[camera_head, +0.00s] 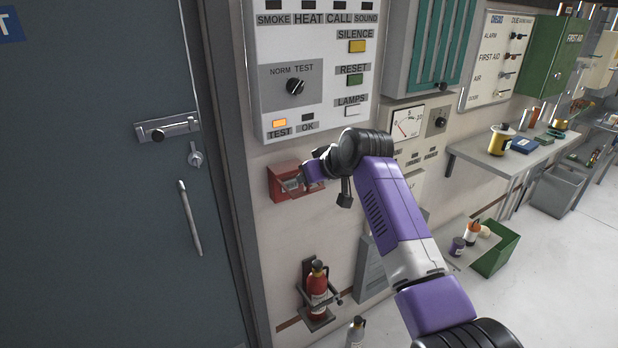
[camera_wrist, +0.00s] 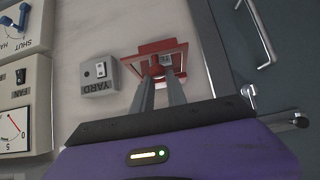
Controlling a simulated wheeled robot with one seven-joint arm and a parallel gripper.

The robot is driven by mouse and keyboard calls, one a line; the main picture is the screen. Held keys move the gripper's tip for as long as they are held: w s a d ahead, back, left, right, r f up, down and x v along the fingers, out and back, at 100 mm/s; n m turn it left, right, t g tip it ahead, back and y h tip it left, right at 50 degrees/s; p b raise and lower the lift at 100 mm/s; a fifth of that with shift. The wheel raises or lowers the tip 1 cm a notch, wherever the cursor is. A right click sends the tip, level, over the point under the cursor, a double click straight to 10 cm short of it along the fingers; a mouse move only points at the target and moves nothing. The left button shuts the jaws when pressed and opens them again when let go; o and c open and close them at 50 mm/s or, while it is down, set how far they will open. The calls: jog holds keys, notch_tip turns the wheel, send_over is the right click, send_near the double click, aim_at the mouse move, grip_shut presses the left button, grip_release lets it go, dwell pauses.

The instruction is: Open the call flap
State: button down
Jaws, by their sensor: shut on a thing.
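The call flap is on a small red box (camera_head: 283,183) on the wall, below the large white alarm panel and right of the grey door. In the wrist view the red box (camera_wrist: 143,58) shows a red frame around a pale middle with dark lettering too small to read. My gripper (camera_wrist: 169,76) reaches the front of this box, its two grey fingers close together and shut on a part of the flap. In the head view my gripper (camera_head: 294,184) meets the box from the right. The fingertips hide the gripped part, and I cannot tell how far the flap is open.
The alarm panel (camera_head: 312,65) is just above the red box. A fire extinguisher (camera_head: 317,286) hangs below. The grey door (camera_head: 90,200) with its handle is at left. In the wrist view a grey YARD switch box (camera_wrist: 100,76) sits beside the red box.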

dwell(0.4)
jog(key=c, duration=1.3)
grip_release()
jog(key=shift+f, duration=0.1)
jog(key=b+v, duration=0.2)
jog(key=v, duration=0.5)
jog(key=shift+s+r, duration=0.25)
jog(key=shift+r, duration=0.05)
jog(key=shift+d, duration=0.1)
